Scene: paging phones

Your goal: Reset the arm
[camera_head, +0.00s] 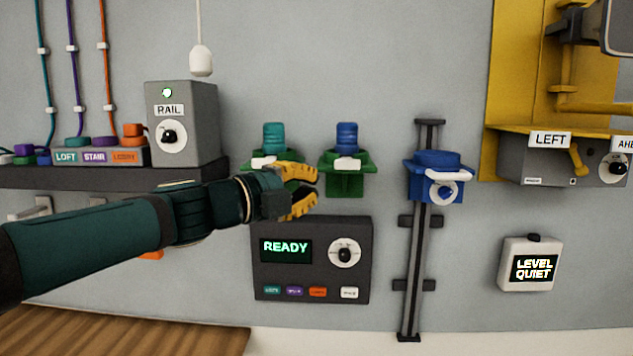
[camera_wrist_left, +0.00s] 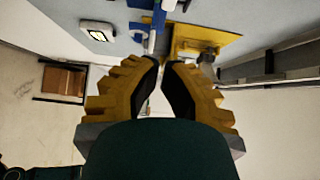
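My left arm comes in from the left in the head view, dark green with a yellow-fingered gripper (camera_head: 314,187). The gripper is in front of the wall, above the grey READY box (camera_head: 311,287) and beside the green holders. Its fingers are apart with nothing visible between them. In the left wrist view the two fingers (camera_wrist_left: 161,64) lean toward each other with a narrow gap between the tips. The forearm hides part of the shelf and wall, and the hand covers part of the left green holder (camera_head: 258,160). My right gripper is not in view.
A green holder with a blue-topped handset (camera_head: 347,138) is just right of the hand. A blue carriage (camera_head: 437,172) sits on a vertical rail (camera_head: 416,262). The RAIL box (camera_head: 183,125) stands on a shelf at left. A LEVEL QUIET box (camera_head: 530,265) and yellow panel (camera_head: 508,80) are at right.

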